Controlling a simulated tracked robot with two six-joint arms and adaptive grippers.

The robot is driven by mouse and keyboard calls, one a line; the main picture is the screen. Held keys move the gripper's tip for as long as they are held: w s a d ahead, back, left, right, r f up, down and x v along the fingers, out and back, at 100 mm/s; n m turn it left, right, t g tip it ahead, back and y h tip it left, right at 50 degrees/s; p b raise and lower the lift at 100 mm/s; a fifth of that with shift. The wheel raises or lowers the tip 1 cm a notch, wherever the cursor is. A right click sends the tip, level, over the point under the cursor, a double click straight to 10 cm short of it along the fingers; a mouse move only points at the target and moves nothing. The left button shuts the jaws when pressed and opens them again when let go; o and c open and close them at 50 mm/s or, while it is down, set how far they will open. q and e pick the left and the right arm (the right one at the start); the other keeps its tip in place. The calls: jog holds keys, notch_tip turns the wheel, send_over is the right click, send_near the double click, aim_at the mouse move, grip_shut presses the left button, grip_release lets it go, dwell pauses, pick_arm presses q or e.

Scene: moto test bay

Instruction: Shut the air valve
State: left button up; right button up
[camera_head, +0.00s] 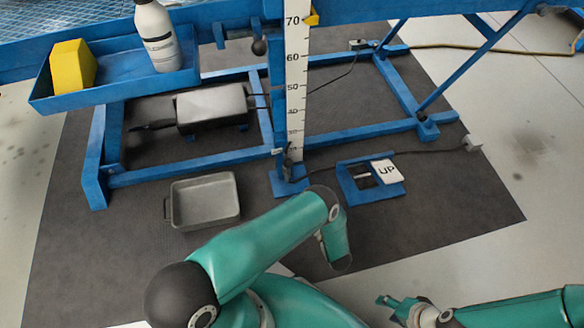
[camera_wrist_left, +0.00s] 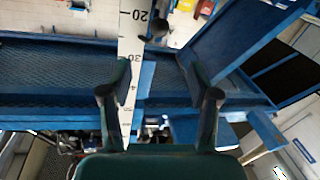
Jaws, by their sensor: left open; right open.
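A black ball knob (camera_head: 259,47) hangs below a blue bracket under the bench edge, left of the upright ruler. A dark round knob (camera_wrist_left: 157,27) also shows beside the ruler in the left wrist view. I cannot tell for sure whether either is the air valve, or its setting. My left gripper (camera_wrist_left: 160,96) is open and empty in the left wrist view, its fingers spread in front of the ruler and blue frame. In the head view its fingers are hidden by my left arm. My right gripper (camera_head: 391,303) is open and empty at the bottom, away from the bench.
A ruler (camera_head: 295,75) stands on the blue frame. A blue tray (camera_head: 115,90) holds a yellow block (camera_head: 72,66) and a white bottle (camera_head: 158,35). A grey pan (camera_head: 205,200), an "UP" pedal (camera_head: 388,171) and cables lie on the dark mat (camera_head: 460,210).

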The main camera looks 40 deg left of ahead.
pick_arm(q)
jog(key=b+x, duration=0.3)
jog(key=x, duration=1.2)
jog(key=shift+f+b, duration=0.1)
jog(key=shift+b, duration=0.2)
grip_shut()
